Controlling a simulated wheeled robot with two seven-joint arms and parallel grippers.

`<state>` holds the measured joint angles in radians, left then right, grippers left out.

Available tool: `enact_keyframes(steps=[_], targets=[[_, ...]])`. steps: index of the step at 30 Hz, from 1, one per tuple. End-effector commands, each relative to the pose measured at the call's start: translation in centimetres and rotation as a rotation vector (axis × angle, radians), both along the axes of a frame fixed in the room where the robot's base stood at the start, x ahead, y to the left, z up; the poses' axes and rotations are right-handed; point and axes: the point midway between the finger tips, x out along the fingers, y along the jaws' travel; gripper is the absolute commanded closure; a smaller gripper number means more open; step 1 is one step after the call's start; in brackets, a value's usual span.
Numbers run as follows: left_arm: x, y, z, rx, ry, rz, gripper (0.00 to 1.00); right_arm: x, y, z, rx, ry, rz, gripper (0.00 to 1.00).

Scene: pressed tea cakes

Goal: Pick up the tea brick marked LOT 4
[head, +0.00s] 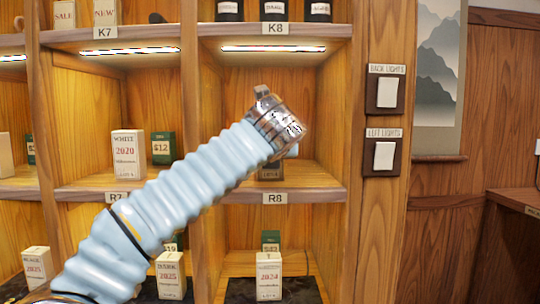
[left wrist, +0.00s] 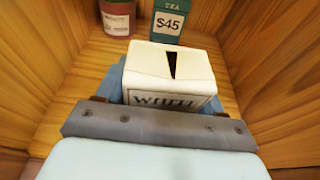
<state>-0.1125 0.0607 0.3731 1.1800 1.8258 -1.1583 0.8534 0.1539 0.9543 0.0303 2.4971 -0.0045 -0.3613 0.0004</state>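My left arm reaches up from the lower left in the head view, and its metal wrist end, with the left gripper (head: 277,124), is in front of the R8 cubby. The fingers are hidden there. In the left wrist view a pale box (left wrist: 170,68) with a dark slot on top and "WHITE" on its face stands between the blue finger parts of the left gripper (left wrist: 165,92). I cannot tell whether they press on it. In the head view a shaded box base (head: 270,172) with small print shows below the wrist. I cannot read LOT 4 anywhere. My right gripper is not in view.
A green $45 sign (left wrist: 170,24) and a reddish jar (left wrist: 117,17) stand behind the box. Wooden cubby walls are close on both sides. The R8 shelf edge (head: 318,195) runs below. Other boxes include a white 2020 box (head: 128,157) and a 2024 box (head: 269,277).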

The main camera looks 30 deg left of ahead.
Motion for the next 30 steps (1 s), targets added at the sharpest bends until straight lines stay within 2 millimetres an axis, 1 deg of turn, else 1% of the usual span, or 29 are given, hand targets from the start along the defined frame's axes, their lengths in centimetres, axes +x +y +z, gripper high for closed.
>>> enact_keyframes(steps=[1, 6, 7, 14, 19, 23, 26, 27, 30], targets=[[0.0, 0.0, 0.0, 0.0, 0.0, 0.0, 0.41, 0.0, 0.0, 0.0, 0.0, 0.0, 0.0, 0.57], [0.0, 0.0, 0.0, 0.0, 0.0, 0.0, 0.67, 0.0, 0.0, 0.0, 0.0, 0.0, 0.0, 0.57], [0.0, 0.0, 0.0, 0.0, 0.0, 0.0, 0.71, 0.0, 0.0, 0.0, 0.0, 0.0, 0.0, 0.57], [0.0, 0.0, 0.1, 0.001, -0.001, 0.0, 0.71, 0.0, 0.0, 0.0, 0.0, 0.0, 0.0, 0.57], [-0.3, -0.3, 1.0, 0.001, -0.002, -0.002, 0.71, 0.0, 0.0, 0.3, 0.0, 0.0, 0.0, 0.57], [-0.3, -0.3, 3.2, -0.002, -0.004, -0.001, 0.71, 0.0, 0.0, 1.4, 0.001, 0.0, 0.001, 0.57], [-0.3, -0.3, 5.7, -0.005, -0.004, -0.002, 0.71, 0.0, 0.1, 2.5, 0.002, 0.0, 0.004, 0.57], [-0.2, -0.4, 5.8, -0.004, -0.003, -0.003, 0.71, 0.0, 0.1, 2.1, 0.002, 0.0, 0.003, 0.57], [-0.3, -0.3, 6.9, -0.003, -0.003, -0.002, 0.71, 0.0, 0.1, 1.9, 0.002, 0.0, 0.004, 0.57]])
